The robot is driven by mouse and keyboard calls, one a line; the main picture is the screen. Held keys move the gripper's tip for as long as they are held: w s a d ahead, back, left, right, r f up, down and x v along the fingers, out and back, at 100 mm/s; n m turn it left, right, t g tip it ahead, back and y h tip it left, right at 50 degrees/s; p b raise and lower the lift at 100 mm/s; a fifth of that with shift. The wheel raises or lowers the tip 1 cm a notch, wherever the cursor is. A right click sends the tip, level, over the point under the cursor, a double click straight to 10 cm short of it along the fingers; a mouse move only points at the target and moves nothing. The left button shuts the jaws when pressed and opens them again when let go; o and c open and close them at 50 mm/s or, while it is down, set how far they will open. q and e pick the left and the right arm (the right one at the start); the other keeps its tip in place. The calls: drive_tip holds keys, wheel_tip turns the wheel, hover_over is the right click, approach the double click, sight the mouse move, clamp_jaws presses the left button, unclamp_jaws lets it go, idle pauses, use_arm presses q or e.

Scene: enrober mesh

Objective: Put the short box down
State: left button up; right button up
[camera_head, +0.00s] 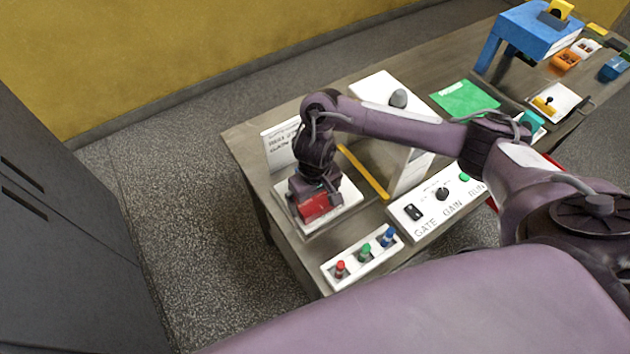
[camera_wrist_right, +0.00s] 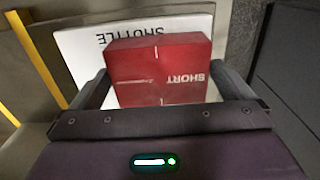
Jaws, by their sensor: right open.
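The short box is a red block (camera_wrist_right: 160,72) with the word SHORT on it, seen in the right wrist view. It lies on a white plate (camera_wrist_right: 82,50) marked SHUTTLE. In the head view the red box (camera_head: 314,206) sits at the near left end of the table, over the white plate (camera_head: 346,190). My right gripper (camera_head: 318,192) is above it, pointing down. In the wrist view the open right gripper (camera_wrist_right: 160,95) has a finger on each side of the box. Contact between fingers and box cannot be told. My left gripper is not in view.
A white panel (camera_head: 432,216) with GATE, GAIN and RUN controls stands right of the plate. A tray (camera_head: 350,268) with red, green and blue pegs is in front. A yellow bar (camera_head: 363,172) and a tall white housing (camera_head: 408,168) stand close by. A white sign (camera_head: 278,146) is behind.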

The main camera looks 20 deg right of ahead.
sight(315, 198)
wheel_tip(315, 198, up, 5)
drive_tip(key=shift+w+d+f+p, duration=0.1)
drive_tip(key=shift+p, duration=0.75)
wheel_tip(315, 198, up, 6)
drive_tip(key=shift+s, duration=0.2)
